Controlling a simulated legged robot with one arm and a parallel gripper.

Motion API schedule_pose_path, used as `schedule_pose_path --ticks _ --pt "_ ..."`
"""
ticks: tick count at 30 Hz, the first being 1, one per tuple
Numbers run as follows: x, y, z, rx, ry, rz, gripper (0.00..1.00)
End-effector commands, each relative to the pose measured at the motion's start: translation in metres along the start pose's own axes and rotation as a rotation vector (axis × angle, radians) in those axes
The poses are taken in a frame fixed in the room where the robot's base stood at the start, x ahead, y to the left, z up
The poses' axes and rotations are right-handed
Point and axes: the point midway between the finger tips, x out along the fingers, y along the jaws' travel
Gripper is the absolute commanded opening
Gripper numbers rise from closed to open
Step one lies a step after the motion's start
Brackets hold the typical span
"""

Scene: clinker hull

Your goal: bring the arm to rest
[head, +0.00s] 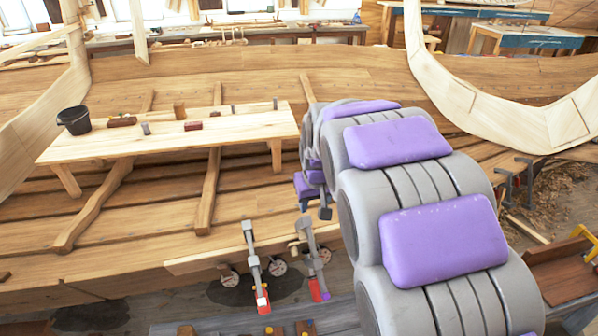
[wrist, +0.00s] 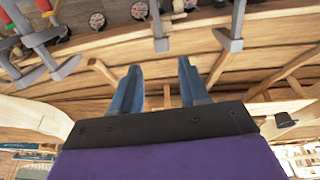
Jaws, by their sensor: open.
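My arm, grey with purple pads, reaches forward from the lower right over the wooden hull (head: 350,75) in the head view. Its far end is mostly hidden behind its own links there. In the wrist view my gripper (wrist: 160,88) shows two blue fingers standing apart with nothing between them. Hull planks and ribs lie beyond the fingers, and the fingers appear clear of them.
A plank bench (head: 230,130) left of my arm bears a black bucket (head: 74,120) and several small tools and blocks. Two clamps (head: 255,265) (head: 312,262) stand in front of it. A pale curved frame (head: 490,115) rises at right. Workbenches line the back.

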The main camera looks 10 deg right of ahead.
Motion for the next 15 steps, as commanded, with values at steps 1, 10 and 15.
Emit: schedule_pose_path --ticks 1,10,15 --pt "-0.004 -0.001 0.009 0.004 -0.012 -0.001 0.44" --pt "-0.043 -0.012 0.13 0.054 -0.175 -0.02 0.44" --pt "-0.061 -0.021 0.208 0.074 -0.282 -0.029 0.44"
